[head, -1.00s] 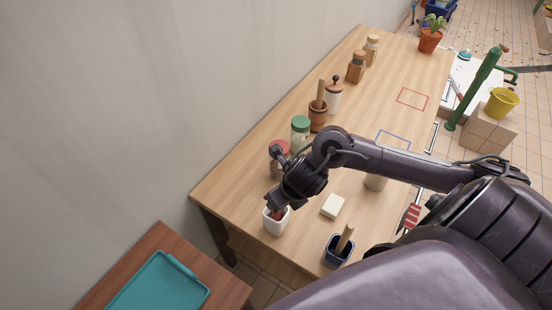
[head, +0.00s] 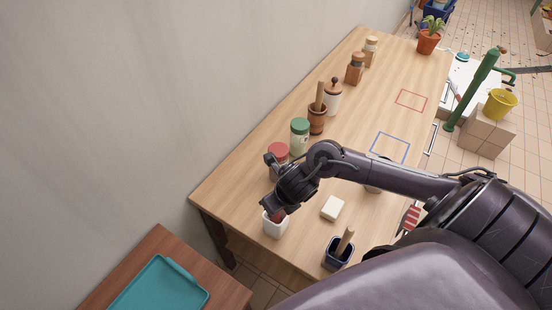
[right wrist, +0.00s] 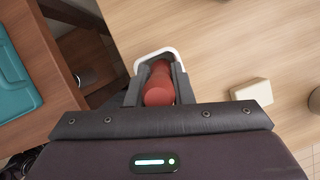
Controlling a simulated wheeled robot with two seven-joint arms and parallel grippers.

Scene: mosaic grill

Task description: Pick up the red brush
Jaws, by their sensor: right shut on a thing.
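The red brush (right wrist: 159,84) stands in a white square cup (head: 275,229) near the table's front left corner. In the right wrist view its red end shows between the two fingers, and the white cup's rim (right wrist: 154,55) shows around it. My right gripper (head: 277,212) is over the cup and shut on the red brush. The lower part of the brush is hidden inside the cup and by the gripper. My left gripper is not in view.
A cream block (head: 332,208) and a dark blue cup (head: 338,252) with a wooden handle stand to the right. Jars with a red lid (head: 278,151) and a green lid (head: 300,125) stand behind. A teal tray (head: 160,285) lies on a lower brown table.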

